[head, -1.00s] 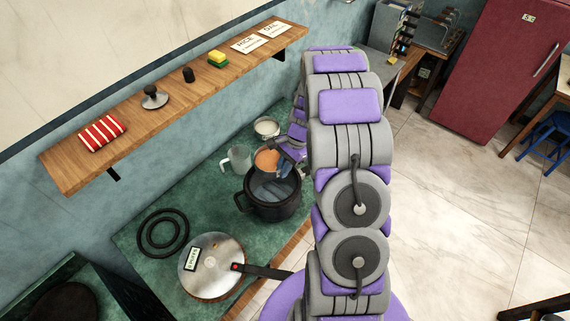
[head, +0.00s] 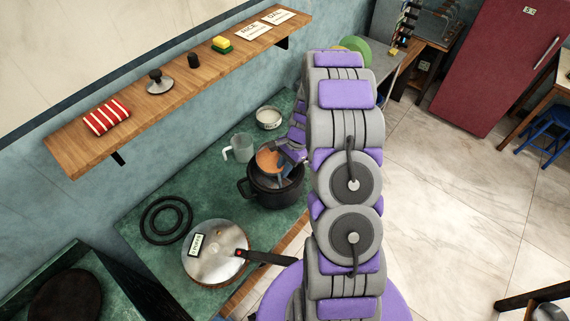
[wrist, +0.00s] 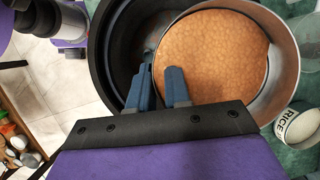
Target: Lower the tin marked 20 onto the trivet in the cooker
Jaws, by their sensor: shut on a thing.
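The tin (head: 268,160) is a metal pan with an orange-brown filling, and no 20 mark is readable on it. My gripper (wrist: 155,88) is shut on the near side of the tin's wall. The cooker is a black pot (head: 277,198) on the green counter. In the wrist view the tin (wrist: 287,88) overlaps the right part of the mouth of the cooker (wrist: 103,45) and hides its right rim. I cannot tell how far the tin's base is inside the pot. The trivet cannot be made out.
A clear jug (head: 241,148) stands behind the cooker at the left. A white bowl (head: 268,118) is at the back; it reads RICE in the wrist view (wrist: 301,127). A round lid (head: 215,255) and black rings (head: 166,220) lie left. A wooden shelf (head: 128,118) runs above.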

